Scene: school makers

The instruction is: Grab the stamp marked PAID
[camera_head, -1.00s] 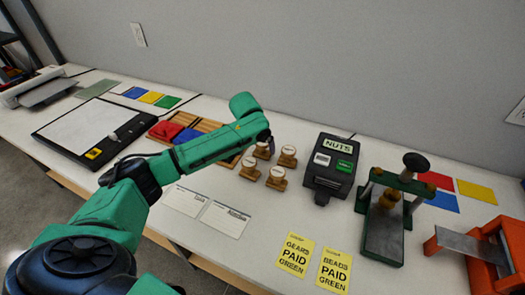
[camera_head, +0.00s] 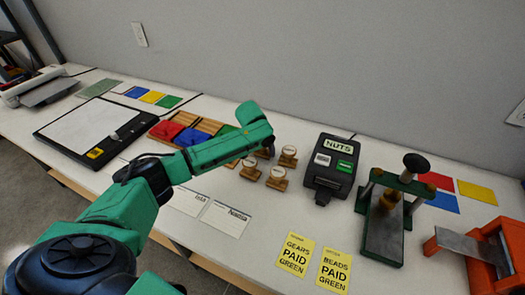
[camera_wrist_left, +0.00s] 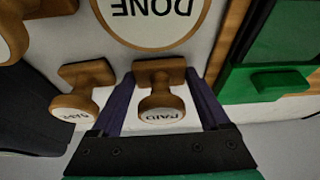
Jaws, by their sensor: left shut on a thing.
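The stamp marked PAID (camera_wrist_left: 162,114) is a brown wooden stamp with a round white label on its knob. In the left wrist view it stands between the two fingers of my left gripper (camera_wrist_left: 162,84), which is shut on it. In the head view this stamp (camera_head: 265,153) is the back left one of the group, mostly hidden by my arm. The gripper's fingers are hidden there too. A stamp marked DONE (camera_wrist_left: 152,12) is close to the wrist camera. Another stamp (camera_wrist_left: 77,110) with an unclear label stands beside PAID. My right gripper is not in view.
Red, blue and green ink pads (camera_head: 190,137) lie left of the stamps. A black machine labelled NUTS (camera_head: 331,170) is to the right, then a green press (camera_head: 384,230). Paper cards (camera_head: 226,219) and yellow notes (camera_head: 295,255) lie in front.

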